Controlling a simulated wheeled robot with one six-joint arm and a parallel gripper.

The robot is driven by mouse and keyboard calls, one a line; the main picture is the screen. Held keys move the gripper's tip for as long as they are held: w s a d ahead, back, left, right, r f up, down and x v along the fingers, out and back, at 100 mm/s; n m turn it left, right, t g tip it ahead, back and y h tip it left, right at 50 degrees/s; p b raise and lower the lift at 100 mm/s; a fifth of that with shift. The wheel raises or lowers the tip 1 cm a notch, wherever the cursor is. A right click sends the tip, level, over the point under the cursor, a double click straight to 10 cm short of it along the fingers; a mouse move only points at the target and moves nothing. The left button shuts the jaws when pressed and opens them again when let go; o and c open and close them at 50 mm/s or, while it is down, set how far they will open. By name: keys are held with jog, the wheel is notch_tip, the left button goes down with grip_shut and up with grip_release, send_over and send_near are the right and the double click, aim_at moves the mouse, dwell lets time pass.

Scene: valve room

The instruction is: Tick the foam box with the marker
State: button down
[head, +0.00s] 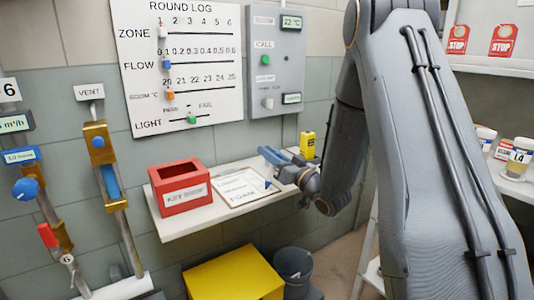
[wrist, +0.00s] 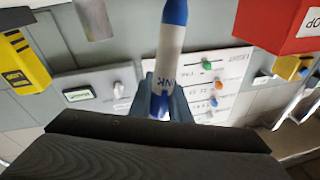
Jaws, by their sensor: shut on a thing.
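My gripper (head: 272,157) is over the shelf, just above the right edge of the clipboard. In the wrist view my gripper (wrist: 164,100) is shut on a white marker (wrist: 169,50) with blue ends and dark lettering. The clipboard (head: 228,201) lies on the shelf and bears a white sheet (head: 243,184) with print; large letters at its near edge seem to read FOAM. The small boxes on the sheet are too small to make out, and so is any mark in them. In the head view a small dark blue tip shows over the sheet's right part.
A red open-topped box (head: 182,188) stands left of the clipboard on the white shelf (head: 190,225). A yellow device (head: 307,145) stands behind my gripper. The round log board (head: 185,75) and a grey call panel (head: 277,60) hang above. A yellow bin (head: 235,275) stands below.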

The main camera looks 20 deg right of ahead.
jog(key=shift+s+d, duration=0.1)
jog(key=shift+d, duration=0.05)
jog(key=shift+w+a+f, duration=0.1)
jog(key=shift+w+a, duration=0.1)
jog(key=shift+a, duration=0.25)
jog(key=shift+w+a, duration=0.4)
jog(key=shift+a, duration=0.2)
jog(key=shift+s+d, duration=0.3)
jog(key=shift+d, duration=0.45)
jog(key=shift+s+a, duration=0.35)
jog(key=shift+a, duration=0.05)
dwell(0.5)
jog(key=shift+p, duration=0.3)
notch_tip(320, 180, up, 8)
jog(key=p, duration=0.5)
